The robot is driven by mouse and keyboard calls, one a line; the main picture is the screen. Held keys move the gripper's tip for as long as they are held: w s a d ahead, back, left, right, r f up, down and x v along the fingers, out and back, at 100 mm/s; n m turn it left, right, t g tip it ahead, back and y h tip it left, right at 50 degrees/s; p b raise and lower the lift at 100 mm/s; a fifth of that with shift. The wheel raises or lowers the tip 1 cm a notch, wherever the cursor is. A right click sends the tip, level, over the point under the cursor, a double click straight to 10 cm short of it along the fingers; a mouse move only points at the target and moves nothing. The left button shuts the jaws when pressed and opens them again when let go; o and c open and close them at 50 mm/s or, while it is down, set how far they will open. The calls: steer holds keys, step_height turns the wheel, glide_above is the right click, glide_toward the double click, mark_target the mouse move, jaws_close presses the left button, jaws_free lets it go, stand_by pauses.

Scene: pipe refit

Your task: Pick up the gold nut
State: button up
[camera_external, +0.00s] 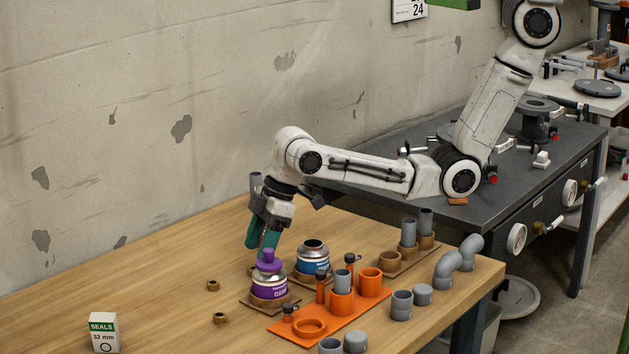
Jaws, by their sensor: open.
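Two small gold nuts lie on the wooden table, one (213,285) farther back and one (220,318) nearer the front. Both are to the left of the purple can. My gripper (258,248) points down with teal fingers, up and to the right of both nuts in the picture. It is open, and no nut is at its fingers. The purple can (268,284) with its purple cap stands right below and in front of the fingers. The cap partly hides the fingertips, and I cannot tell whether they touch it.
An orange tray (279,329) holds pipe pieces and small orange-and-black parts. A blue can (312,258) stands behind it. Loose grey fittings (447,266) stand at the right. A white seals box (104,333) stands at the front left. The table's left part (130,285) is largely clear.

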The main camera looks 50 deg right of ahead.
mark_target(249, 269)
steer(key=shift+w+x, duration=0.15)
steer(key=shift+x, duration=0.95)
steer(key=shift+w+x, duration=0.1)
steer(key=shift+x, duration=1.05)
jaws_close()
